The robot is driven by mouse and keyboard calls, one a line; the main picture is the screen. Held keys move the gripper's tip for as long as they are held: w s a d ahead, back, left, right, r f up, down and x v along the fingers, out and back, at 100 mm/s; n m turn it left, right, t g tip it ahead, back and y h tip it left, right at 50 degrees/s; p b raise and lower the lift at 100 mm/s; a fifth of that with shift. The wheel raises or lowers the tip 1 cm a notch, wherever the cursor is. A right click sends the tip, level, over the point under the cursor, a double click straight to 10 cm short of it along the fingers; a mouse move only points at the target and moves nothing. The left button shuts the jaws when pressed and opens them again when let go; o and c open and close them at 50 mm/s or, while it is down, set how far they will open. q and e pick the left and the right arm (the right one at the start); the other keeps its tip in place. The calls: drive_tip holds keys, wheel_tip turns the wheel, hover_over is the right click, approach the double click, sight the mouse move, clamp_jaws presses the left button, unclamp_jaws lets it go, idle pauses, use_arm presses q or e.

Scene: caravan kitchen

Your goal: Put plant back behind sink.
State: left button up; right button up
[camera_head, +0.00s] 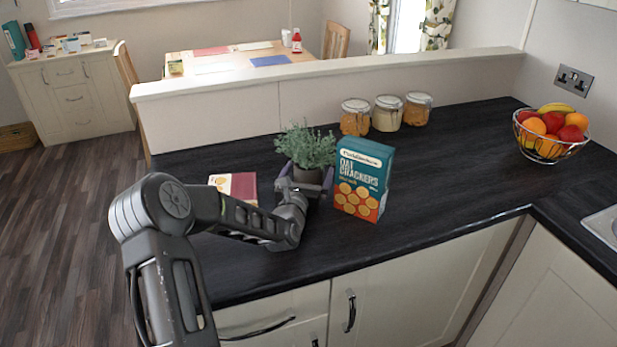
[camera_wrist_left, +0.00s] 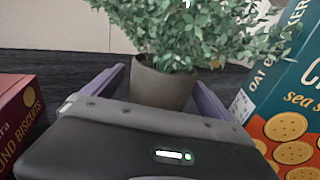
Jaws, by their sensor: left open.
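The plant (camera_head: 307,148) has bushy grey-green leaves in a small dark grey pot and stands upright on the dark counter. It also shows in the left wrist view, where its pot (camera_wrist_left: 161,87) sits between my fingers. My left gripper (camera_head: 303,184) is open around the pot, one finger on each side; small gaps seem to show beside the pot. The sink (camera_head: 604,226) shows only as a metal edge at the right border of the head view. My right gripper is not in view.
An oat crackers box (camera_head: 361,180) stands close to the right of my left gripper. Storage jars (camera_head: 386,113) stand at the back, and a fruit bowl (camera_head: 551,137) at the right. Counter between is clear.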

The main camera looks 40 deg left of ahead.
use_arm(q)
drive_tip(key=c, duration=2.1)
drive_tip(key=shift+r, duration=0.1)
clamp_jaws()
